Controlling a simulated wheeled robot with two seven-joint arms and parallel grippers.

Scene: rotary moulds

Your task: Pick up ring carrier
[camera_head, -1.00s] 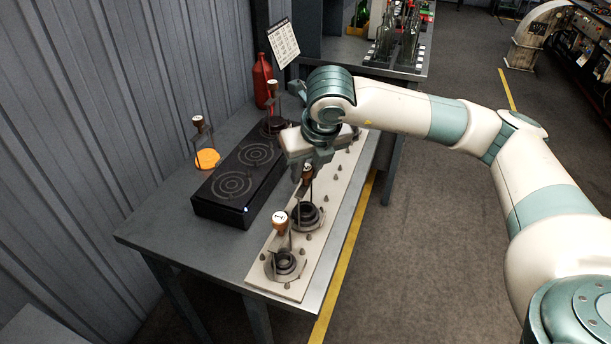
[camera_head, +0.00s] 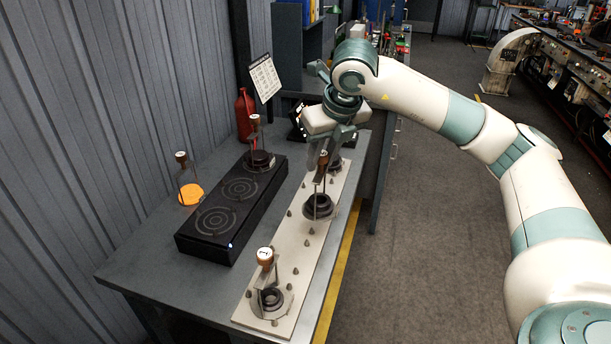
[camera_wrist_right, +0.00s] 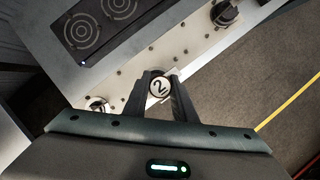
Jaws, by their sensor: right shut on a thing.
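My right gripper (camera_head: 322,160) is shut on the knob of a ring carrier (camera_head: 318,205), a dark ring under a thin upright frame. It hangs roughly upright over the pale mould plate (camera_head: 292,262). Another ring carrier (camera_head: 265,257) with a brown knob stands at the plate's near end. A third ring (camera_head: 337,163) is partly hidden behind my gripper. My left gripper is not in view.
A flask with orange contents (camera_head: 190,193) and a red bottle (camera_head: 244,115) stand near the wall. Small pegs stud the mould plate.

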